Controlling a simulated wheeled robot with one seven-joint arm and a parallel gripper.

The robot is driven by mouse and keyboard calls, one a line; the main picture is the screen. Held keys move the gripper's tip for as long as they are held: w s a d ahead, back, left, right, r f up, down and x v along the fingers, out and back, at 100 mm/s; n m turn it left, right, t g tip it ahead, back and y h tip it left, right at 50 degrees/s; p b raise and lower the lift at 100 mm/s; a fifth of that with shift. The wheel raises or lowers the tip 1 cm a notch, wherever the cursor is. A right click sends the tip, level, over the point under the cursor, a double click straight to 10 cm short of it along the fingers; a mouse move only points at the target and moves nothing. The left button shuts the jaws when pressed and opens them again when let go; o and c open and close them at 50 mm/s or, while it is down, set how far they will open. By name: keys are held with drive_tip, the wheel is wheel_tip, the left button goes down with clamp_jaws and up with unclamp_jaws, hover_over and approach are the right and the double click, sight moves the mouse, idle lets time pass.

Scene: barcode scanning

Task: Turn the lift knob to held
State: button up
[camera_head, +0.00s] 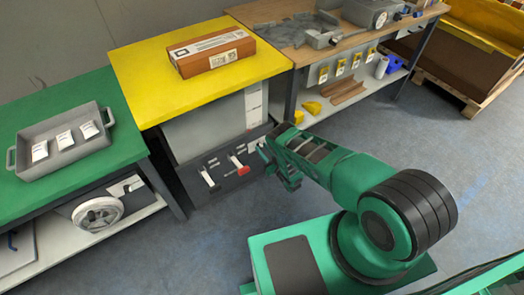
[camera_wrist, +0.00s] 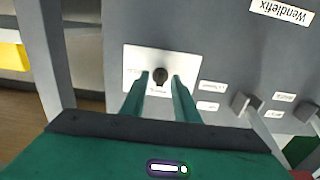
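In the wrist view a small dark knob (camera_wrist: 160,74) sits on a white plate (camera_wrist: 134,56) on a grey panel. The plate carries small print that I cannot read, so its name and set position are unclear. My gripper (camera_wrist: 160,82) is open, with one green finger to each side of the knob. A gap shows between the fingers and the knob, and I cannot tell how deep the fingers reach. In the head view my gripper (camera_head: 268,157) is at the right end of the panel (camera_head: 222,172) under the yellow table; the knob is hidden there.
Two levers (camera_wrist: 240,103) stick out of the panel to the right in the wrist view. In the head view one has a red end (camera_head: 239,166). A brown box (camera_head: 212,52) lies on the yellow tabletop (camera_head: 150,85). Open floor (camera_head: 400,140) lies to the right.

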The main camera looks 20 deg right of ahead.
drive_tip(key=shift+w, duration=0.15)
clamp_jaws()
drive_tip(key=shift+m, duration=0.3)
drive_tip(key=m, duration=1.7)
drive_tip(key=shift+d+f, duration=0.15)
drive_tip(key=shift+f, duration=0.1)
drive_tip(key=shift+m, duration=0.3)
